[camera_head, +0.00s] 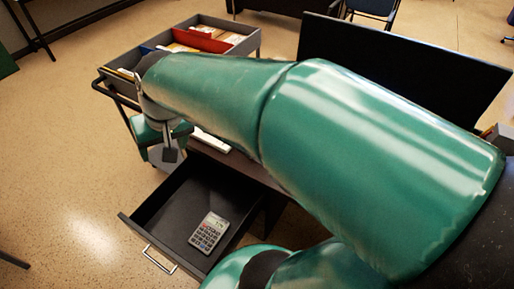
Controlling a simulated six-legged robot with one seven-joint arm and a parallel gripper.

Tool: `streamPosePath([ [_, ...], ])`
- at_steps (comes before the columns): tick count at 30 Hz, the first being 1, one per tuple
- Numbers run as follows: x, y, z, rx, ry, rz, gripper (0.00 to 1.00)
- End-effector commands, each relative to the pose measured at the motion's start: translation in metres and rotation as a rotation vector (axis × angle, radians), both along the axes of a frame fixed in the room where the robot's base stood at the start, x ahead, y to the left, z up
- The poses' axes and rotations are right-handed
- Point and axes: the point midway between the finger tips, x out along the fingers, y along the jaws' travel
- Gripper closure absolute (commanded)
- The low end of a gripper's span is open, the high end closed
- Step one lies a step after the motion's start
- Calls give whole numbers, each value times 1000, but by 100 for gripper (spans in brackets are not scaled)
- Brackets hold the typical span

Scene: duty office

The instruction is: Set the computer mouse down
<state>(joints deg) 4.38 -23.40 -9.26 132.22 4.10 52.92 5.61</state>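My gripper (168,154) hangs at the end of my green arm, in front of the cart and above the far left corner of the open drawer. A small dark shape is at its tip. I cannot tell whether this is a fingertip or the computer mouse, and I cannot make out whether the fingers are open or shut. No computer mouse shows clearly anywhere. My arm covers most of the desk top.
The black drawer (158,208) is pulled open and holds a grey calculator (209,231). A cart (109,88) with a divided grey file bin (247,47) stands behind. A large dark panel (420,62) rises at the right. Open floor lies left.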

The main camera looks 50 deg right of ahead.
Motion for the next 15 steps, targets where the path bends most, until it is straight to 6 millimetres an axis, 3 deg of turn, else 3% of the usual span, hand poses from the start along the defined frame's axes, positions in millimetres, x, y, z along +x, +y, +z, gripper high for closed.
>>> streamPosePath([
  [7, 39, -84, -37, 90, 131, -287, 33],
  [15, 54, -186, -92, 122, 260, -604, 33],
])
